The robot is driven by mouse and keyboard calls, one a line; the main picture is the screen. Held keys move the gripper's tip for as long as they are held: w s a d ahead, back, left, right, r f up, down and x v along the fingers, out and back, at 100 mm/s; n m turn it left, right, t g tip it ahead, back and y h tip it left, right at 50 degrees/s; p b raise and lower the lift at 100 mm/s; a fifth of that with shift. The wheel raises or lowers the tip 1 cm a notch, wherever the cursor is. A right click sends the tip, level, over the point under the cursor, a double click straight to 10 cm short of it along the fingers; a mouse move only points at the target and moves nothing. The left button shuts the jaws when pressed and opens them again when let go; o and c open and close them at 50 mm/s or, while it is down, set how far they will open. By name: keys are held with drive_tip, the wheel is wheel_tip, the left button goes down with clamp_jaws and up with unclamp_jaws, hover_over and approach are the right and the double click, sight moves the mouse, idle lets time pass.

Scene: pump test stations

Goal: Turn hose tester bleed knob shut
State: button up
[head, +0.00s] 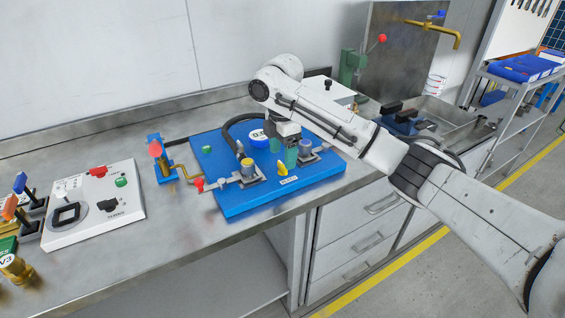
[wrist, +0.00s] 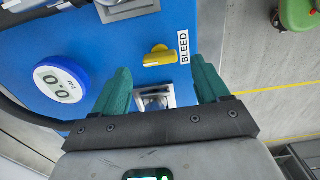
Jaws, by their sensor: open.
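The bleed knob is a small yellow knob (head: 282,168) on the blue hose tester board (head: 240,207), beside a white BLEED label. In the wrist view the yellow knob (wrist: 161,56) lies ahead of the fingertips, with its handle pointing toward the label (wrist: 184,47). My gripper (wrist: 162,78) is open and empty, its two green fingers apart, above the board. The knob is beyond the fingertips and not between the finger pads. In the head view my gripper (head: 290,155) hangs over the board just behind the knob; its fingers are partly hidden.
A round blue gauge reading 0.0 bar (wrist: 60,82) sits left of my gripper. A metal fitting (head: 247,174) with a black hose and a red-handled valve (head: 197,184) stand at the board's left. A white control box (head: 95,205) is farther left.

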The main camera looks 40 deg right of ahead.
sight(282, 164)
drive_tip(key=shift+f, duration=1.9)
drive_tip(key=shift+c, duration=0.2)
drive_tip(key=c, duration=1)
drive_tip(key=shift+r, duration=0.1)
